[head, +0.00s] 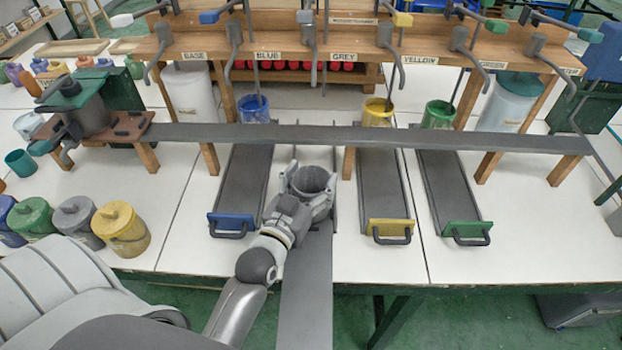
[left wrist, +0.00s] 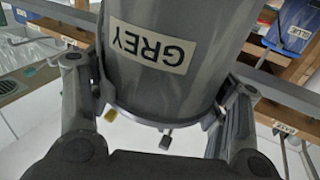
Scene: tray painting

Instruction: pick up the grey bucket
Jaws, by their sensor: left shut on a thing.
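The grey bucket (head: 311,180) stands upright at the grey slide, near the middle of the head view. My left gripper (head: 307,203) is shut on it, with its fingers around the bucket's sides. In the left wrist view the bucket (left wrist: 185,85) fills the middle, with a white GREY label that appears upside down. One finger is on each side of the bucket in that view, and my left gripper (left wrist: 160,110) hides part of its wall. I cannot tell whether the bucket's bottom touches the slide. My right gripper is not in view.
A long grey bar (head: 400,139) runs across just behind the bucket. Blue (head: 254,108), yellow (head: 378,112) and green (head: 438,114) buckets stand behind it. Slides with blue (head: 231,225), yellow (head: 391,231) and green (head: 467,233) handled ends flank my gripper. Several lidded pots stand at left.

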